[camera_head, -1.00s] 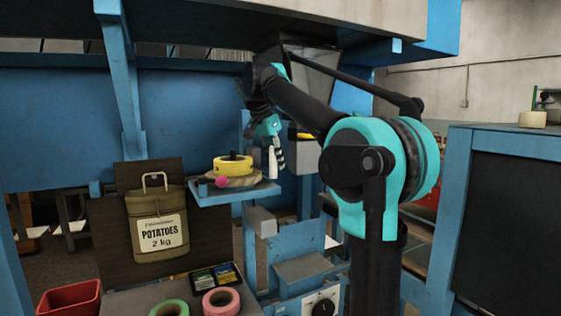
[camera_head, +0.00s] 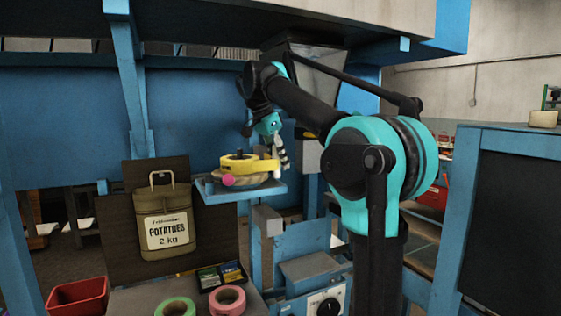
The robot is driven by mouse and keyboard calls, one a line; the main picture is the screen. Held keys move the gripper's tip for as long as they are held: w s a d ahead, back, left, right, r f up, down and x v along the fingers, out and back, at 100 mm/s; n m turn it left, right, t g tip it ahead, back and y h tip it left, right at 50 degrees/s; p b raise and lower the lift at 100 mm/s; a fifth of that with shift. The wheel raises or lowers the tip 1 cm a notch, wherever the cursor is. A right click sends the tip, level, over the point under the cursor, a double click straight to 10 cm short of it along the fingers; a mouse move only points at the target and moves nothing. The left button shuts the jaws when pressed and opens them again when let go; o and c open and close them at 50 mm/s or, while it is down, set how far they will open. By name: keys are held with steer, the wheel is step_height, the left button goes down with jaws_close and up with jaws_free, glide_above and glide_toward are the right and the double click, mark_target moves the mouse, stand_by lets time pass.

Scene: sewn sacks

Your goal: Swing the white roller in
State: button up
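The shelf plate (camera_head: 215,188) is blue and carries a coil of twine (camera_head: 258,180) with a yellow wheel-like part (camera_head: 237,163) on top. A dark knob stands at the middle of the yellow part, and a pink ball (camera_head: 228,180) sits at its front. A yellow piece (camera_head: 270,166) sticks out to the right, towards my gripper. My gripper (camera_head: 280,158) points down at the right end of the shelf, close beside this piece; I cannot tell whether they touch. Its fingers are small and partly hidden. I cannot make out the white roller clearly now.
A potato sack (camera_head: 164,217) hangs on a dark board at the left. Below are a red bin (camera_head: 78,297), a green roll (camera_head: 175,306) and a pink roll (camera_head: 227,299). A blue post stands behind the shelf. A blue cabinet is at the right.

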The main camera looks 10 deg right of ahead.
steer(key=shift+o, duration=0.6)
steer(key=v, duration=1.2)
